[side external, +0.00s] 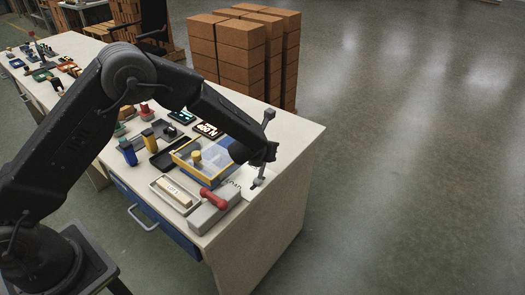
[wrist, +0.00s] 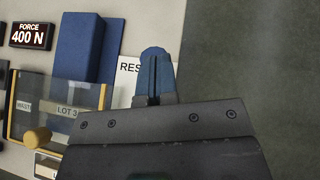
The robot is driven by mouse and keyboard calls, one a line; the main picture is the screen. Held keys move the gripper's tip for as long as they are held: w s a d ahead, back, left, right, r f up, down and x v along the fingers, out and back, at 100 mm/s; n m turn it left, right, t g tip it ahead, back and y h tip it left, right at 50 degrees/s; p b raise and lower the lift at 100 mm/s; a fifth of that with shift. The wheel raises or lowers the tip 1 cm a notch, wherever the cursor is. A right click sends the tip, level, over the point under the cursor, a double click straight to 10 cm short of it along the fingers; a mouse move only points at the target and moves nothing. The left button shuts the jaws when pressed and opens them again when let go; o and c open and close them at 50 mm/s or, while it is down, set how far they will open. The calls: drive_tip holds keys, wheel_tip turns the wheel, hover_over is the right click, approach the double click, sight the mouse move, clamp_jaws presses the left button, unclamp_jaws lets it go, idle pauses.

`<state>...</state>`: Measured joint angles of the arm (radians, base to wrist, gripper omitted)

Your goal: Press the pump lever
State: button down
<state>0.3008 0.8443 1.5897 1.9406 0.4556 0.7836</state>
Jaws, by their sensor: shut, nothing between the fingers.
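A grey block with a red-handled lever (side external: 213,198), which looks like the pump lever, sits at the table's near right corner in the side view. It does not show in the wrist view. My gripper (side external: 258,183) is beyond and to the right of it, above the table's right edge and apart from the lever. In the wrist view my gripper (wrist: 153,72) has its fingers together, with nothing between them, over a white card reading "RES" (wrist: 130,68).
A yellow-framed clear box (side external: 186,160) stands left of my gripper; a tray with a labelled block (side external: 160,188) lies nearer. A blue block (wrist: 76,45) and a "FORCE 400 N" sign (wrist: 31,36) show in the wrist view. The floor right of the table is clear.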

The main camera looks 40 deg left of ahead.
drive_tip(key=shift+w, duration=0.3)
idle(0.4)
drive_tip(key=s+d+r, duration=0.2)
drive_tip(key=s+r, duration=0.1)
drive_tip(key=r, duration=0.6)
drive_tip(key=shift+s, duration=0.2)
drive_tip(key=shift+r, duration=0.1)
